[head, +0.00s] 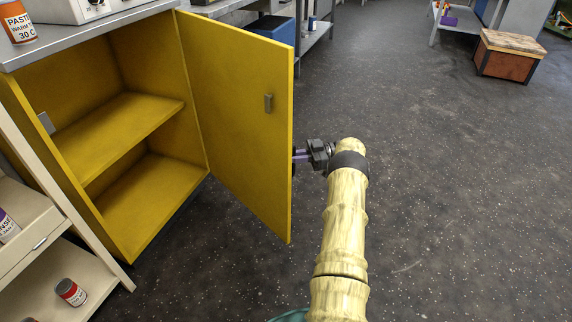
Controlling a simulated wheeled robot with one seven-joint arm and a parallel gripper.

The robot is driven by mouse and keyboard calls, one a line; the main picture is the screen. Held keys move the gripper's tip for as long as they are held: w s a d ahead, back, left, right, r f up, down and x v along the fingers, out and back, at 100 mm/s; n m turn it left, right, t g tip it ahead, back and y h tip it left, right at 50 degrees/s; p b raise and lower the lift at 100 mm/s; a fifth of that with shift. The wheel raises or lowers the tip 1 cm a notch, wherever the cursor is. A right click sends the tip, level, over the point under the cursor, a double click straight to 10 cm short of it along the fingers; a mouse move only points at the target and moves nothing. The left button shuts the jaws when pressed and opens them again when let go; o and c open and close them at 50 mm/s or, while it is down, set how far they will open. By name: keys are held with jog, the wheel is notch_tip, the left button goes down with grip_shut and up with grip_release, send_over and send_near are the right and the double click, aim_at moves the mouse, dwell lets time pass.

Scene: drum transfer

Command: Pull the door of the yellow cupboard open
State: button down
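The yellow cupboard (188,160) stands at the left with its inside in view: one middle shelf (120,125) and a floor, both bare where visible. Its yellow door (235,120) stands wide open, swung out to the right, with its inner face towards me. My gripper (299,156) is at the door's free edge, on the outer side. The door hides the fingertips and the outer handle, so I cannot tell whether the gripper is shut on anything.
A cream rack (70,215) with a red-labelled jar (71,292) stands close at the left front. An orange-labelled jar (17,22) stands on the grey worktop (90,32). A blue bin (273,28) is behind the door.

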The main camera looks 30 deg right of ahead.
jog(key=shift+w+d+f+g+b, duration=0.1)
jog(key=shift+d+g+b, duration=0.1)
jog(key=shift+d, duration=0.2)
jog(key=shift+w+d+f+g+b, duration=0.1)
jog(key=shift+d+b, duration=0.1)
jog(key=shift+d, duration=0.2)
jog(key=shift+w+r, duration=0.1)
jog(key=shift+w, duration=0.05)
jog(key=shift+a, duration=0.2)
jog(key=c, duration=1.5)
grip_release()
jog(key=shift+d, duration=0.25)
jog(key=shift+r, duration=0.1)
